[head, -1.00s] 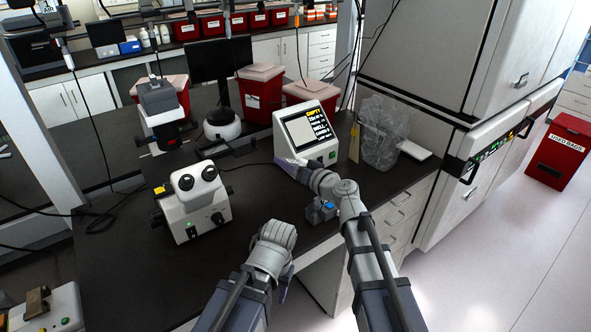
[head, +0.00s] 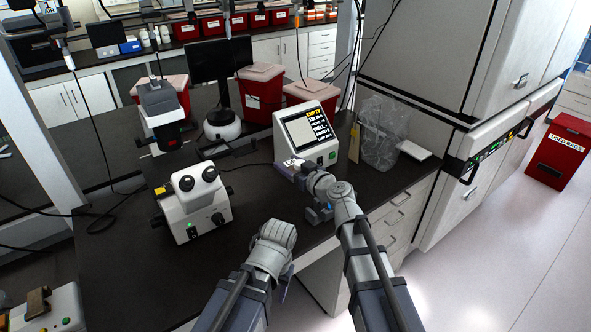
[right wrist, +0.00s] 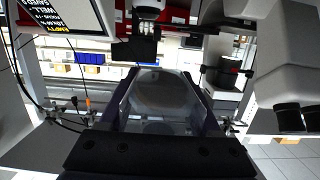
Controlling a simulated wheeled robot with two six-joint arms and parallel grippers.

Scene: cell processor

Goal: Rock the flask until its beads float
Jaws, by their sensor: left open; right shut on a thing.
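My right gripper (head: 298,167) is shut on the flask, held above the dark bench in front of the screen device (head: 306,134). In the right wrist view the flask (right wrist: 162,95) is a clear, see-through body between the two dark fingers; I cannot make out beads in it. In the head view the flask is small and mostly hidden by the gripper; a white label-like patch shows there. My left gripper (head: 285,283) is low at the bench's front edge, open, its fingers mostly hidden behind its wrist.
A white microscope (head: 192,203) stands left of my arms, another instrument (head: 163,112) behind it. A monitor (head: 210,60) and red bins (head: 260,87) are at the back. A clear bag (head: 380,130) stands right of the screen device. Bench between microscope and right gripper is clear.

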